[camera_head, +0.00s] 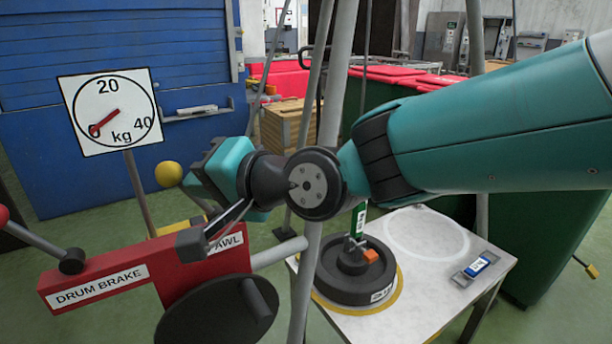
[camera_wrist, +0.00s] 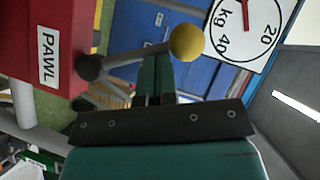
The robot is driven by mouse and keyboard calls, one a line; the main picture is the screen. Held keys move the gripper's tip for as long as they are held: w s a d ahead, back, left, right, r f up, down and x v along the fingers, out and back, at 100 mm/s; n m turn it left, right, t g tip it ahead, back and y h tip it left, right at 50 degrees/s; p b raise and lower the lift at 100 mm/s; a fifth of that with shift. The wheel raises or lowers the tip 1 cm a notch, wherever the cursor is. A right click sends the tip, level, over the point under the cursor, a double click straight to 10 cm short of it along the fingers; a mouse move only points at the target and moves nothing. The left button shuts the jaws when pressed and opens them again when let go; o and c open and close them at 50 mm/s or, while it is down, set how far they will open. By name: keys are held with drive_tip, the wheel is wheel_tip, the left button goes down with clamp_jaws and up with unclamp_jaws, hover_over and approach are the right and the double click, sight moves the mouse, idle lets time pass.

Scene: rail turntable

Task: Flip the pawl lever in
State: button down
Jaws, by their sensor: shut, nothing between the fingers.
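The pawl lever is a grey rod with a yellow ball knob (camera_head: 168,174), which also shows in the wrist view (camera_wrist: 186,43). Its dark pivot (camera_wrist: 90,68) is on the red housing beside the PAWL label (camera_wrist: 48,58). In the head view my arm hides most of the rod and the pivot. My gripper (camera_head: 203,185) is shut and empty, just right of the knob in the head view. In the wrist view its fingertips (camera_wrist: 155,62) are at the rod, close to the knob. I cannot tell whether they touch.
The red DRUM BRAKE housing (camera_head: 100,287) has another lever with a red knob at the left. A kg dial (camera_head: 108,111) stands behind, its needle at the lower left. A white table (camera_head: 425,290) holds a dark round weight (camera_head: 350,275). Grey poles stand near my arm.

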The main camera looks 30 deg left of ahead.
drive_tip(key=w+r+v, duration=0.1)
drive_tip(key=w+v, duration=0.1)
drive_tip(key=v, duration=1)
drive_tip(key=shift+w+d+r, duration=0.2)
drive_tip(key=shift+r, duration=0.2)
drive_tip(key=d+f+n+t+h, duration=0.1)
drive_tip(key=d+f+h, duration=0.2)
drive_tip(key=d, duration=0.7)
drive_tip(key=d+f+n+t+h, duration=0.1)
drive_tip(key=d+f+h, duration=0.25)
drive_tip(key=d, duration=0.65)
drive_tip(key=s+d+f+g+h, duration=0.1)
drive_tip(key=s+d+f+h, duration=0.1)
drive_tip(key=s+d, duration=0.35)
drive_tip(key=s+d+f+g+h, duration=0.1)
drive_tip(key=s+d+f+h, duration=0.15)
drive_tip(key=d, duration=0.65)
wheel_tip(320, 180, up, 17)
drive_tip(key=w+p, duration=0.1)
drive_tip(key=p, duration=1.5)
drive_tip(key=shift+a+n, duration=0.4)
